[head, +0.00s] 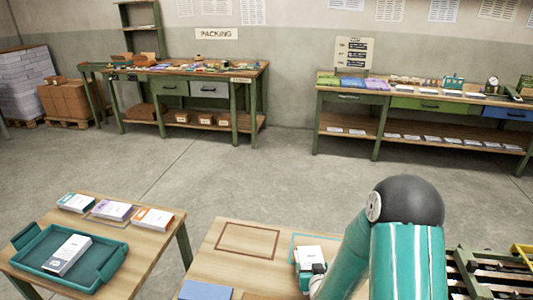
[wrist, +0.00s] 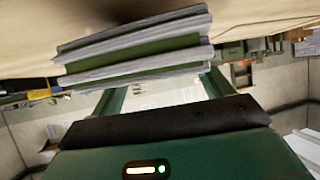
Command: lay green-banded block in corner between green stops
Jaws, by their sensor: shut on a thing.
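A stack of white sheets with a green band (wrist: 135,52) fills the upper wrist view, between the fingers of my gripper (wrist: 163,82). My gripper is shut on this green-banded block, close to a pale wooden surface. In the head view a white block (head: 309,254) sits at my gripper (head: 317,271), by a teal outline (head: 294,240) on the near table (head: 225,262). My arm hides the block's right side and much of the outline. I cannot clearly make out the green stops, nor whether the block touches the table.
A brown outlined rectangle (head: 248,240) and a blue sheet (head: 205,290) lie left of the block. A left table (head: 150,228) bears a teal tray (head: 30,272) with a white block (head: 68,255), plus several banded blocks. A slatted dark rack (head: 490,275) stands at right.

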